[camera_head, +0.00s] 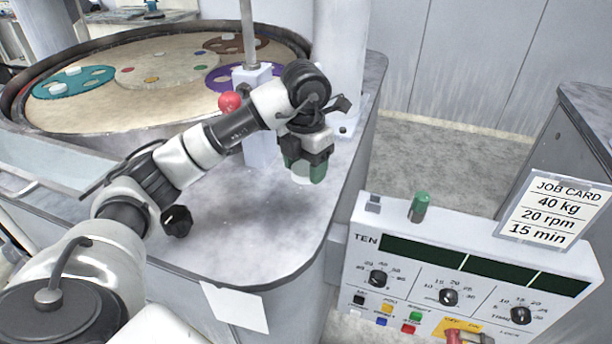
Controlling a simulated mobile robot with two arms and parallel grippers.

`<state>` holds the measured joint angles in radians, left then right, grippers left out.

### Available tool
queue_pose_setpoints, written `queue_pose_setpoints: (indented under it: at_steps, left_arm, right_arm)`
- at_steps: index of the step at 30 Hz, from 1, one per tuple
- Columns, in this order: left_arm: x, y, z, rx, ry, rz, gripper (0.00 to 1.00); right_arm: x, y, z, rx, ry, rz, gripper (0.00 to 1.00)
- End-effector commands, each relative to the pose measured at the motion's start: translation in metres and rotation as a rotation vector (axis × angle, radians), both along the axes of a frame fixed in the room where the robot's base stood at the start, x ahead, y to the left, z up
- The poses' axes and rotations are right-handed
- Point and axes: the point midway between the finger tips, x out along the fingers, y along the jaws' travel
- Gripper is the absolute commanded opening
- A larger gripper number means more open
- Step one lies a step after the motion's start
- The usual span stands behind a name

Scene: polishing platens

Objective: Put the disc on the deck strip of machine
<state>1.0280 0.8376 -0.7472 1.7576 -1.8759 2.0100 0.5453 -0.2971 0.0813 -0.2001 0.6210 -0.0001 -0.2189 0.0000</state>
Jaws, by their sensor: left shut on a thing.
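My left gripper (304,172) points down over the right part of the machine's grey deck strip (262,232). It is shut on a small pale disc (301,174), which shows between the green fingertips and is partly hidden by them. The disc is at or just above the deck; I cannot tell whether it touches. My right gripper is not in view.
Behind my arm is a round platen (120,112) with a teal carrier (98,75), a purple carrier (219,82) and a brown carrier (222,45). A red knob (230,101) stands near my forearm. A control panel (440,240) and job card (553,211) are at right. The deck's front is clear.

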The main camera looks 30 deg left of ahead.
Motion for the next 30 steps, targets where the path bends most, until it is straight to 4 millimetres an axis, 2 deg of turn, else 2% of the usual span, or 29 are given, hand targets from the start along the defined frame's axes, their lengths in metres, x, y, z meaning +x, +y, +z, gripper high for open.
queue_pose_setpoints:
  at_steps: [1, 4, 10, 16, 24, 30]
  left_arm:
    - [0.01, 0.006, -0.006, -0.002, 0.005, 0.005, 0.32]
    - [0.028, 0.019, -0.018, -0.001, 0.004, 0.005, 0.32]
    - [0.053, 0.036, -0.037, -0.001, 0.001, 0.001, 0.32]
    - [0.058, 0.039, -0.048, 0.0, 0.002, -0.002, 0.32]
    - [0.057, 0.039, -0.081, 0.0, 0.001, -0.001, 0.32]
    - [0.057, 0.039, -0.082, 0.001, -0.001, -0.002, 0.32]
  right_arm:
    - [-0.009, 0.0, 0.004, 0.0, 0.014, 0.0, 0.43]
    - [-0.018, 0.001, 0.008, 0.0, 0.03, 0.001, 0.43]
    - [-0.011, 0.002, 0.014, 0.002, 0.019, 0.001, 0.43]
    - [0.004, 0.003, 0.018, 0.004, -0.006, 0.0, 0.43]
    - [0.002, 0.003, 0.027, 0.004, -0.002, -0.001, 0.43]
    - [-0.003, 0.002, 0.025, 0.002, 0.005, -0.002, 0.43]
